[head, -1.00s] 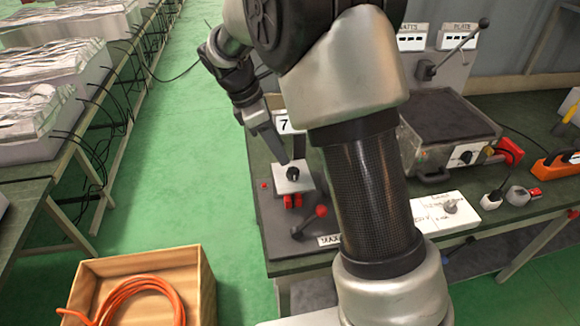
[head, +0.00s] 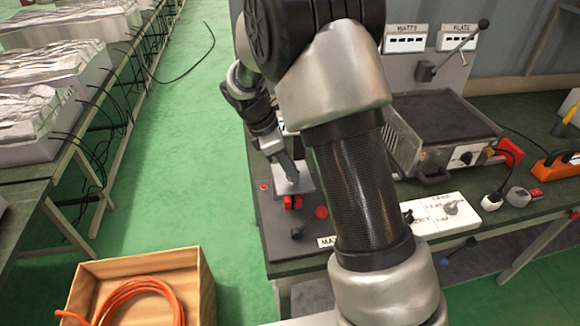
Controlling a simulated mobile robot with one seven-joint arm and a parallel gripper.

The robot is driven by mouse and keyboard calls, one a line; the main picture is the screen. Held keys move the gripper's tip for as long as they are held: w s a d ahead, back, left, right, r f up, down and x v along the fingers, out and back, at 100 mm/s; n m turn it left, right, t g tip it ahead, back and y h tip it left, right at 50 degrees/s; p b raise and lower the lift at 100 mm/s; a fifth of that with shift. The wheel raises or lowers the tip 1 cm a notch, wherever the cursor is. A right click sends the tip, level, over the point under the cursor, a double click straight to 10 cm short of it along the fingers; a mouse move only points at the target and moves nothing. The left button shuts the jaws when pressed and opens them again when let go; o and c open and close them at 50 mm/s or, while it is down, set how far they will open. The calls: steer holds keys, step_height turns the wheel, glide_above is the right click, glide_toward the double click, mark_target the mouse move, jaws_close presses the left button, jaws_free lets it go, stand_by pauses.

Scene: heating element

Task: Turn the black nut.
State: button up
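A small light grey plate (head: 302,180) sits on a dark fixture (head: 272,222) at the near left end of the workbench, with red parts (head: 293,202) below its front edge. My gripper (head: 290,174) points down over the middle of this plate, where the black nut stood in the earlier view. The nut is now hidden behind my fingers. I cannot tell whether the fingers touch it or how far apart they are.
A red knob (head: 321,212) stands close to the plate. My arm hides part of the bench. Right are a white control box (head: 445,212) and a hot plate unit (head: 440,130). A wooden crate (head: 205,285) with orange hose (head: 140,292) stands on the floor.

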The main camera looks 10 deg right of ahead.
steer(key=shift+c, duration=1.2)
steer(key=shift+r+m, duration=0.1)
steer(key=shift+m, duration=0.2)
